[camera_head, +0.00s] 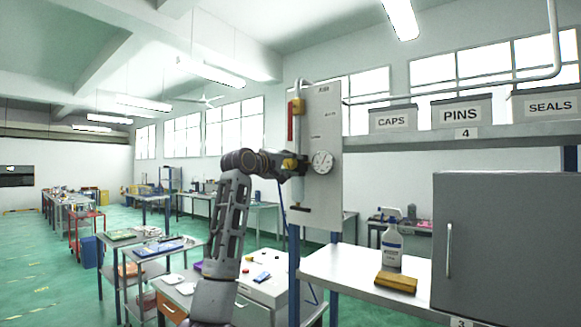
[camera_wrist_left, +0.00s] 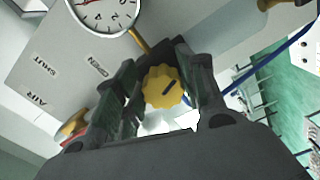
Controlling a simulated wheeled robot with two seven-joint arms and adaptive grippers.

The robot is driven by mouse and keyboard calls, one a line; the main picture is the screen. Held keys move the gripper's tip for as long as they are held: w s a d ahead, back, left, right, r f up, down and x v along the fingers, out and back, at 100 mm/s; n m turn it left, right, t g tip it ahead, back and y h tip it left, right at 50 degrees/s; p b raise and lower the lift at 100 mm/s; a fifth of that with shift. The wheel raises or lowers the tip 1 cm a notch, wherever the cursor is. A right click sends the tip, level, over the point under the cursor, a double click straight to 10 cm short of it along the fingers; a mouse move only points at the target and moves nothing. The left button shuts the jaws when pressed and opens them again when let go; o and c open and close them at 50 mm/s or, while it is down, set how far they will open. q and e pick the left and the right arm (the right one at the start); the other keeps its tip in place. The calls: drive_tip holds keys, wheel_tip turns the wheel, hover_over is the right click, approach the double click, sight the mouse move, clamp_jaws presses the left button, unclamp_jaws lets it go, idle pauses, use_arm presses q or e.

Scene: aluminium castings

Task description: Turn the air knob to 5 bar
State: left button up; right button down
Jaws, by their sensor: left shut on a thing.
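The yellow air knob (camera_wrist_left: 165,88) has a scalloped edge and a dark pointer mark. It sits between the fingers of my left gripper (camera_wrist_left: 160,78), which is shut on it. In the head view my left gripper (camera_head: 293,165) is at the panel (camera_head: 326,112), just left of the round white gauge (camera_head: 322,162). The gauge also shows cut off at the top of the wrist view (camera_wrist_left: 104,12). I cannot read its pressure in either view. My right gripper is not in view.
A red handle (camera_head: 290,127) hangs at the panel's left edge; OPEN, SHUT and AIR labels show in the wrist view. A bench (camera_head: 345,262) with a white bottle (camera_head: 393,245) and yellow-brown block (camera_head: 396,283) stands right, beside a grey cabinet (camera_head: 505,245).

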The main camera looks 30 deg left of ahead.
use_arm(q)
drive_tip(key=shift+r+n, duration=0.1)
drive_tip(key=shift+n, duration=0.7)
drive_tip(key=o, duration=0.9)
drive_tip(key=shift+s, duration=0.15)
drive_tip(key=shift+s+a, duration=0.15)
drive_tip(key=shift+s, duration=1.8)
drive_tip(key=shift+s+a, duration=0.2)
drive_tip(key=shift+s, duration=1.75)
drive_tip(key=shift+s+a, duration=0.15)
drive_tip(key=shift+s, duration=1.8)
